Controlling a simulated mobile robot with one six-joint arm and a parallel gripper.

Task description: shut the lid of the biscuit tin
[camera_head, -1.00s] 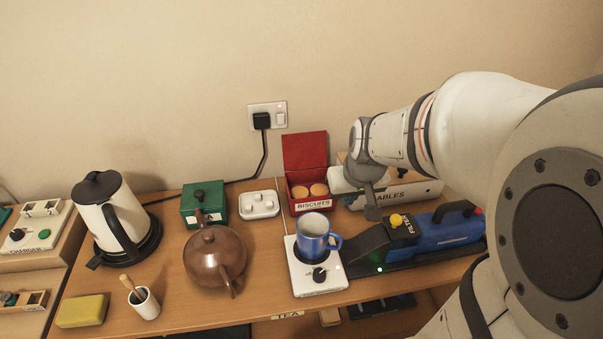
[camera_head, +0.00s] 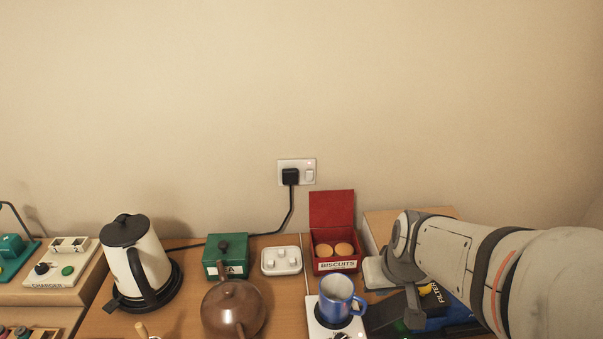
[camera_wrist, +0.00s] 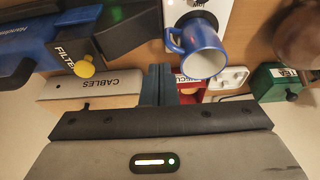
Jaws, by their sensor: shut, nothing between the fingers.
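The red biscuit tin (camera_head: 336,267) stands on the desk near the wall, with a BISCUITS label on its front. Its red lid (camera_head: 332,210) stands up open at the back, and two round biscuits (camera_head: 344,249) show inside. My gripper (camera_head: 413,318) is in front and to the right of the tin, pointing down, apart from it. In the wrist view my gripper's fingers (camera_wrist: 158,84) are together and hold nothing. A red part of the tin (camera_wrist: 190,87) shows there beside the fingers, mostly hidden by the gripper and the mug.
The CABLES box (camera_wrist: 110,85) and blue FILTER device (camera_wrist: 28,45) are near my gripper.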

